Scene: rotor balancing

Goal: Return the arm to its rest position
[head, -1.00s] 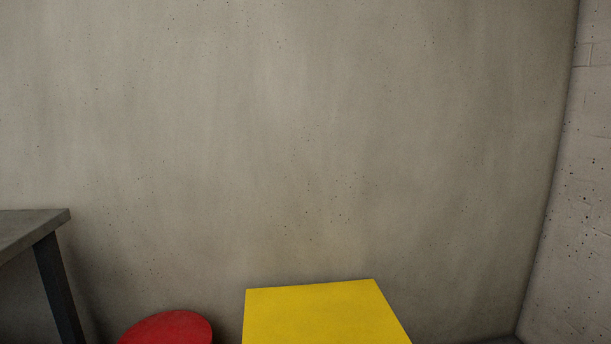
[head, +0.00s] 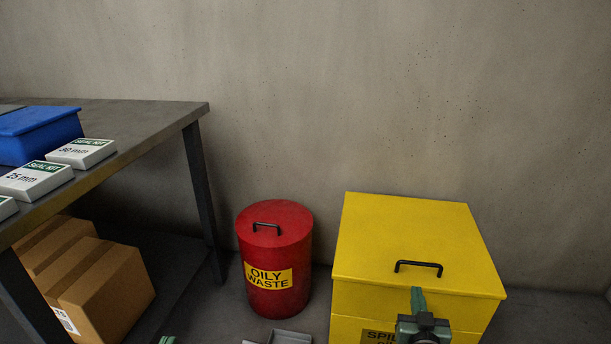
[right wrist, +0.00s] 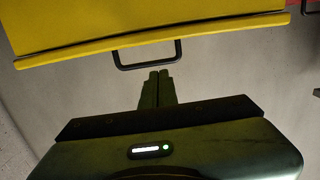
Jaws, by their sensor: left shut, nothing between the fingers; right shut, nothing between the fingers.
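My right gripper (head: 417,292) shows at the bottom right of the head view, in front of the yellow lidded bin (head: 405,235). In the right wrist view its two dark green fingers (right wrist: 159,74) are together and hold nothing. Their tips lie close to the bin's black handle (right wrist: 148,56) in the picture; I cannot tell the gap in depth. Of my left gripper (head: 167,340) only a small green tip shows at the bottom edge of the head view. It is shut, and most of it is cut off.
A red "OILY WASTE" can (head: 275,262) stands left of the yellow bin. A grey table (head: 150,125) at the left bears a blue box (head: 38,135) and white seal kit boxes (head: 82,152). Cardboard boxes (head: 105,290) sit beneath it. A concrete wall (head: 330,90) closes the back.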

